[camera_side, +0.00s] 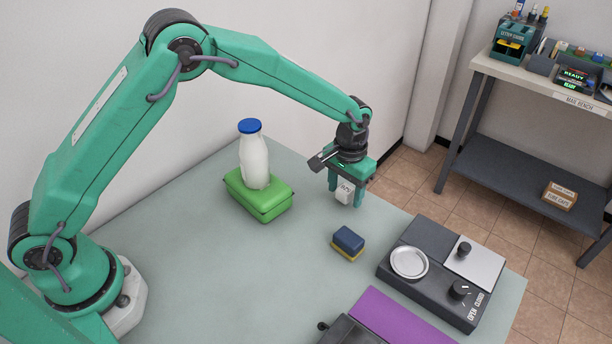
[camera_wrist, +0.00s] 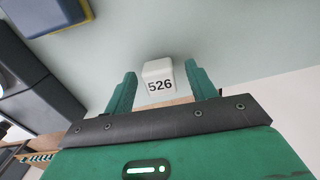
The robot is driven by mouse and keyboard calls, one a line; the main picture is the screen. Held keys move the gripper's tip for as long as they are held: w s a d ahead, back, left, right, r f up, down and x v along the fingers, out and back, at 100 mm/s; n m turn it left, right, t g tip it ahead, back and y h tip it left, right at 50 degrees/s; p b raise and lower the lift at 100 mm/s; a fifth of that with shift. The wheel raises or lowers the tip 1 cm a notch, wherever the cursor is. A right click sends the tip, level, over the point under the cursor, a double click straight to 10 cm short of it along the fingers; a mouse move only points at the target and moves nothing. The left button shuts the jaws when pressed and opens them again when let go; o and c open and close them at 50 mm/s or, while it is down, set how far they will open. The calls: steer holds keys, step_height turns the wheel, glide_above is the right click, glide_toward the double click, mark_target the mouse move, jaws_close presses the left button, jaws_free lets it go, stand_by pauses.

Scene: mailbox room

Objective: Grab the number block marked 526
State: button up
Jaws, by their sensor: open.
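A small white number block (camera_wrist: 159,80) marked 526 shows in the wrist view, between my gripper's two green fingers. My gripper (camera_wrist: 161,92) is open, with a gap visible on each side of the block there. In the side view the white block (camera_side: 344,191) shows between the fingers of my gripper (camera_side: 346,195), near the back right part of the table. The fingers point down around it. I cannot tell whether the fingertips touch the table.
A blue and yellow sponge (camera_side: 348,242) lies in front of my gripper. A green box (camera_side: 259,199) with a white bottle (camera_side: 254,160) on it stands to the left. A dark device (camera_side: 428,256) with a round dish stands to the right, near a purple mat (camera_side: 400,318).

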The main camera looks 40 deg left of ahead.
mark_target(346, 191)
stand_by(0.4)
steer(key=c, duration=1)
steer(key=shift+r, duration=0.15)
steer(key=shift+c, duration=0.2)
steer(key=shift+r, duration=0.55)
steer(key=r, duration=0.3)
steer(key=shift+s+d+r, duration=0.1)
steer(key=shift+s+d, duration=0.1)
steer(key=s+d+r, duration=0.6)
steer(key=s+d, duration=0.1)
steer(key=s, duration=0.1)
steer(key=shift+s+r, duration=0.25)
steer(key=shift+s, duration=0.15)
